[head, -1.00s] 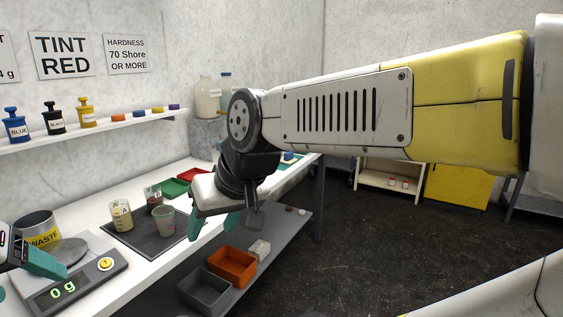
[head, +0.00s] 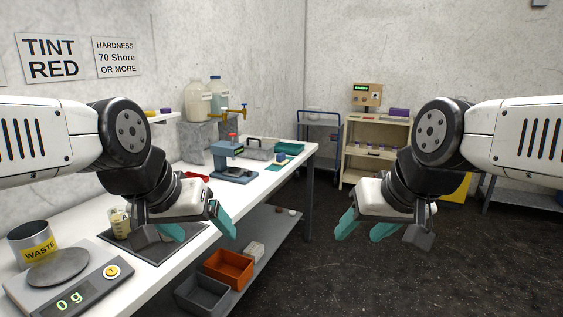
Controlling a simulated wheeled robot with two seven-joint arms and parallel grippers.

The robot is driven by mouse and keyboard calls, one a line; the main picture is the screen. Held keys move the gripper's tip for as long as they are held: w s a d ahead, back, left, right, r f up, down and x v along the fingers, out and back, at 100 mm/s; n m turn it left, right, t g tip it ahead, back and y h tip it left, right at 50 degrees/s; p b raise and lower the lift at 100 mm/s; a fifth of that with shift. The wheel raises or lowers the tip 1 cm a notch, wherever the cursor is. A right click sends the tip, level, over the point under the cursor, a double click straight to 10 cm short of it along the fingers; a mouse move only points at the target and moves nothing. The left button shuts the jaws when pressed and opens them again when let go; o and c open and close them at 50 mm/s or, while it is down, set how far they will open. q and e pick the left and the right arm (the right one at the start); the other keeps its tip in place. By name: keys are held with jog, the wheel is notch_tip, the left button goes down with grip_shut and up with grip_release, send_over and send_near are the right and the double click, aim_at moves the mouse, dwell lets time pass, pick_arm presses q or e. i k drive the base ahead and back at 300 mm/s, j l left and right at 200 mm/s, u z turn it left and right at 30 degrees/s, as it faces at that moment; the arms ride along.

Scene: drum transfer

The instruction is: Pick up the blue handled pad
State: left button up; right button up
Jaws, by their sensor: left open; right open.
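A small blue object (head: 281,158) sits on a green mat (head: 277,166) near the far end of the white bench. It may be the blue handled pad, but it is too small to make out a handle. My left gripper (head: 197,229) is open and empty above the near part of the bench, well short of the blue object. My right gripper (head: 364,228) is open and empty over the dark floor, to the right of the bench.
A blue press (head: 232,162) stands mid-bench, with a grey handled case (head: 258,149) behind it. A scale (head: 68,284) and waste pot (head: 33,243) are at near left. Orange (head: 229,267) and grey bins sit on the lower shelf. Floor at right is open.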

aim_at(280, 160)
jog(key=i+l+u, duration=0.2)
jog(key=i+l, duration=0.25)
jog(key=i, duration=0.55)
jog(key=i+l+u, duration=0.25)
jog(key=i+l, duration=0.35)
jog(key=i, duration=0.35)
jog(key=i+l+u, duration=0.2)
jog(key=i+l, duration=0.55)
jog(key=i, duration=0.1)
